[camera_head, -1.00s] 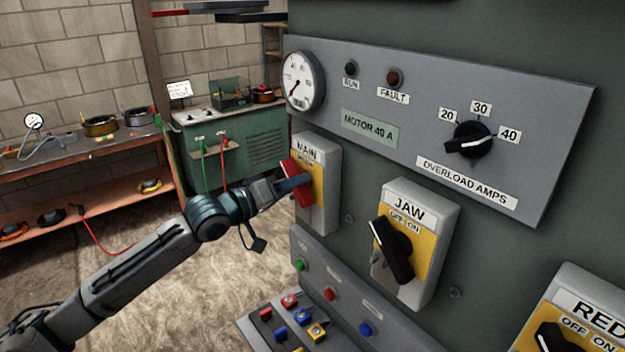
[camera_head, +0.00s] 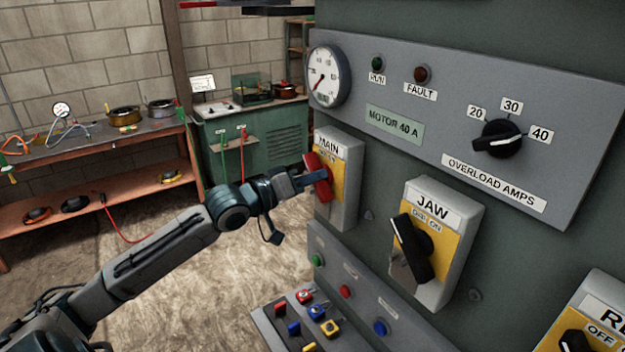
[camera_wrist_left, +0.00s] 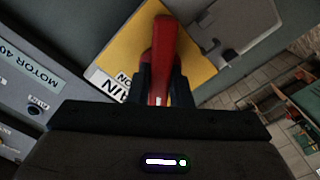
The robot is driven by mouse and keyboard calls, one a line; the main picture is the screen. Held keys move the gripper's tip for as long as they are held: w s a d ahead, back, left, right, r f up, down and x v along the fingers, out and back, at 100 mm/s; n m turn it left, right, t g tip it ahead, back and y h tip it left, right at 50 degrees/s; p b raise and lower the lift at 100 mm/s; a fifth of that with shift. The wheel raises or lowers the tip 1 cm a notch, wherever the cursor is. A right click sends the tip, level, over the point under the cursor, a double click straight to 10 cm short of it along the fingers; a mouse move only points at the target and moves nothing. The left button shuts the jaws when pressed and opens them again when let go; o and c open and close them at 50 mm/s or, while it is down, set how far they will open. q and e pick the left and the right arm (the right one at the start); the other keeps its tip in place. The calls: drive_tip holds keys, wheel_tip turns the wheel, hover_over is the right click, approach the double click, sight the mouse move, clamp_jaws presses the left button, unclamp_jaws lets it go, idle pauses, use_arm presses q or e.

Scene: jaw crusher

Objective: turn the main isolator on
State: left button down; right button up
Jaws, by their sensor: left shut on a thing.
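The main isolator (camera_head: 345,205) is a grey box with a yellow plate and a MAIN label on the cabinet's left part. Its red handle (camera_head: 318,176) stands out from the plate. My left gripper (camera_head: 312,180) reaches it from the left and is shut on the red handle. In the left wrist view the red handle (camera_wrist_left: 163,50) runs between the dark fingers of my left gripper (camera_wrist_left: 160,85), over the yellow plate (camera_wrist_left: 120,50). The gripper covers part of the OFF/ON marking, so the handle's exact setting is hard to read. My right gripper is not in view.
The JAW switch (camera_head: 412,250) with a black handle sits to the right, and another switch (camera_head: 590,330) is cut off at lower right. Above is a panel with a gauge (camera_head: 328,77) and an overload dial (camera_head: 500,138). A padlock board (camera_head: 300,320) juts out below.

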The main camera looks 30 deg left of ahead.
use_arm(q)
drive_tip(key=m+b, duration=0.2)
drive_tip(key=m, duration=0.2)
drive_tip(key=m+b, duration=0.2)
drive_tip(key=m, duration=0.2)
drive_tip(key=shift+m, duration=0.3)
drive_tip(key=m+b, duration=0.1)
drive_tip(key=m, duration=0.3)
drive_tip(key=shift+d+m, duration=0.1)
drive_tip(key=shift+m, duration=0.2)
drive_tip(key=shift+r+m+b, duration=0.1)
drive_tip(key=shift+m+b, duration=0.4)
drive_tip(key=shift+m, duration=1.5)
drive_tip(key=c, duration=1.5)
unclamp_jaws()
drive_tip(key=shift+c, duration=0.2)
drive_tip(key=shift+o, duration=1.1)
drive_tip(key=shift+w, duration=0.1)
